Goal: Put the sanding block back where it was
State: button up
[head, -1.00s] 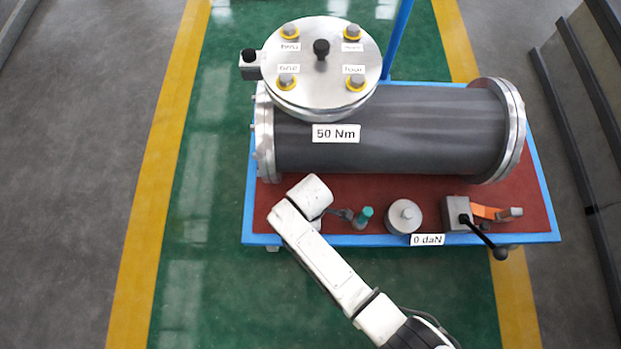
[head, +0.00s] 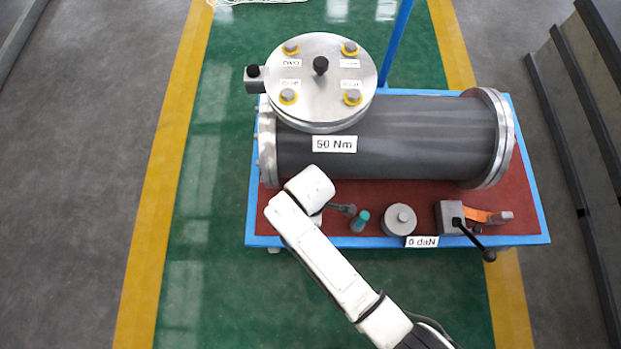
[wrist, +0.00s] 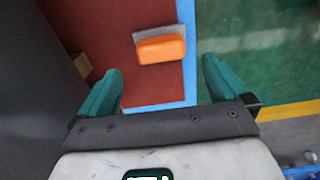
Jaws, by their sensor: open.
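The sanding block, as I take it, is an orange block on a thin grey base (wrist: 160,48). It lies on the red tray surface close to the blue edge in the wrist view. My gripper (wrist: 162,70) has two teal fingers spread wide, with nothing between them. The block shows beyond the fingertips, roughly centred between them, with no contact visible.
The red-topped cart (head: 400,190) has a blue rim. A dark cylinder (head: 400,137) with a round flanged cover (head: 320,85) lies behind.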

jog(key=shift+r+p, duration=0.4)
jog(key=shift+r, duration=1.15)
jog(key=s+d+r+m, duration=0.4)
jog(key=d+m, duration=0.2)
jog(key=d, duration=0.3)
jog(key=s+d+r+m, duration=0.4)
jog(key=s+d+m, duration=0.1)
jog(key=d, duration=0.4)
jog(key=s+d+r+m+t, duration=0.1)
jog(key=s+d+r+m, duration=0.3)
jog(key=d+m, duration=0.3)
jog(key=shift+s+d, duration=0.45)
jog(key=shift+d, duration=0.45)
jog(key=shift+f, duration=0.1)
